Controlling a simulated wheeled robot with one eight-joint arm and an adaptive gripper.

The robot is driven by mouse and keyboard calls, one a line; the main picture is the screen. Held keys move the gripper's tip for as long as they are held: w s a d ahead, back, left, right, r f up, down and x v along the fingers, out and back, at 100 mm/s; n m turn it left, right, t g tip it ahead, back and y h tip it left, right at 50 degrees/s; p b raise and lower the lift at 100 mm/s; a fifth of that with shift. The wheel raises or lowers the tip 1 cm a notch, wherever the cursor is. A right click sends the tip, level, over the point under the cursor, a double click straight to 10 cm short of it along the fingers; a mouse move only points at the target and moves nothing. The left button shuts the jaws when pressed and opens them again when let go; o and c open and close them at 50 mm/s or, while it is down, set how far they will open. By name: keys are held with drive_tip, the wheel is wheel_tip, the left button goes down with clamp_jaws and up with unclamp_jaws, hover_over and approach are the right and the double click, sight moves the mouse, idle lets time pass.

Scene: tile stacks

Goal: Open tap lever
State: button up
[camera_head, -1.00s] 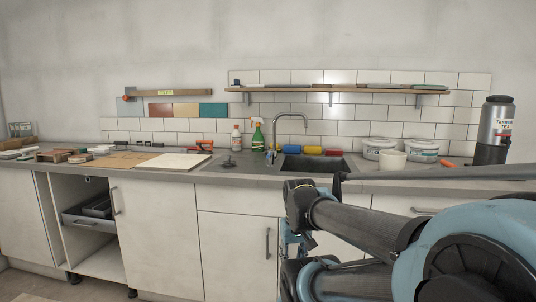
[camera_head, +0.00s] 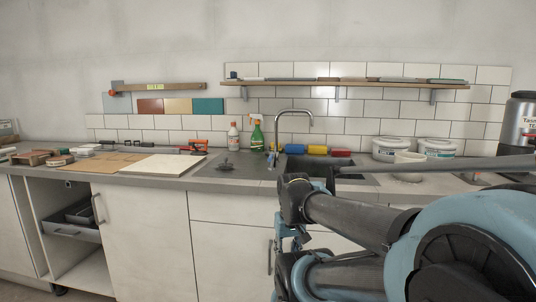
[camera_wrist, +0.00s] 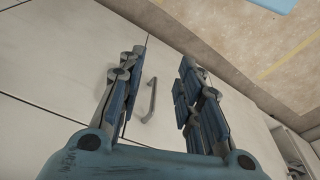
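A grey gooseneck tap (camera_head: 278,128) stands at the back left of the dark sink (camera_head: 342,164) in the head view. Its lever is too small to tell apart from the tap base. My gripper (camera_wrist: 160,62) is open in the wrist view, its two fingers apart with nothing between them. It points at the white cabinet fronts, and a bar handle (camera_wrist: 149,100) shows beyond the gap between the fingers. In the head view my gripper (camera_head: 285,240) hangs in front of the cabinets, below the counter edge, partly hidden by my arm. The tap is not in the wrist view.
A green spray bottle (camera_head: 256,136) and a white bottle (camera_head: 233,137) stand left of the tap. Blue, yellow and red rolls (camera_head: 317,150) lie behind the sink. White tubs (camera_head: 393,148) stand to the right. A shelf (camera_head: 340,82) runs above. A drawer (camera_head: 75,228) stands open at left.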

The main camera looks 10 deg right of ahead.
drive_tip(key=shift+w+d, duration=0.15)
drive_tip(key=shift+d, duration=0.1)
wheel_tip(320, 180, up, 41)
drive_tip(key=m+g+y, duration=0.2)
drive_tip(key=m, duration=0.2)
hover_over(271, 156)
drive_tip(key=s+d, duration=0.2)
drive_tip(key=d, duration=0.1)
drive_tip(key=a+f, duration=0.1)
drive_tip(key=f, duration=0.4)
drive_tip(key=w+a+f, duration=0.1)
drive_tip(key=f, duration=0.5)
drive_tip(key=a+f, duration=0.1)
drive_tip(key=f, duration=0.5)
drive_tip(key=shift+w, duration=0.3)
clamp_jaws()
